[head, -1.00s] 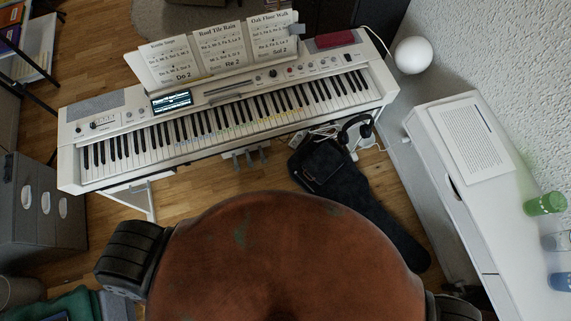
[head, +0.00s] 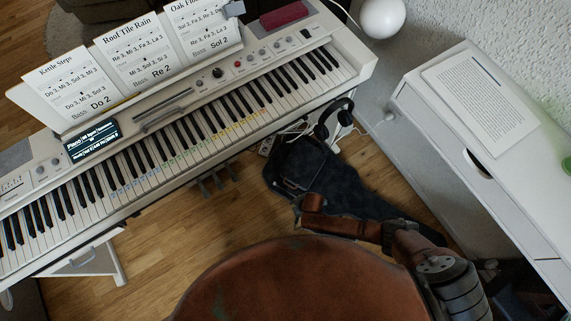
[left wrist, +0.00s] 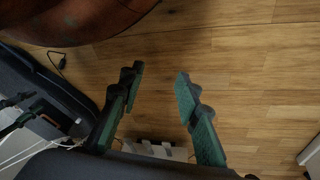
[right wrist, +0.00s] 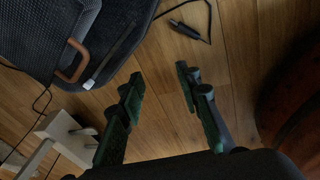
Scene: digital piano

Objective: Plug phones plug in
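A small dark plug with a thin cable (right wrist: 187,30) lies on the wood floor in the right wrist view, beyond my right fingertips. It also shows in the left wrist view (left wrist: 58,62), near the black bag. My right gripper (right wrist: 157,74) is open and empty above the floor. My left gripper (left wrist: 160,72) is open and empty, with bare floor between its fingers. Black headphones (head: 334,118) hang or stand beside the piano's right end; which, I cannot tell. The white digital piano (head: 165,150) fills the head view's left. Its phones socket is not visible.
A black bag (head: 340,180) lies on the floor right of the piano pedals (head: 212,182). A white desk (head: 510,175) with a printed sheet (head: 487,100) stands at right. Loose cables (right wrist: 40,100) run near the bag and a white stand.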

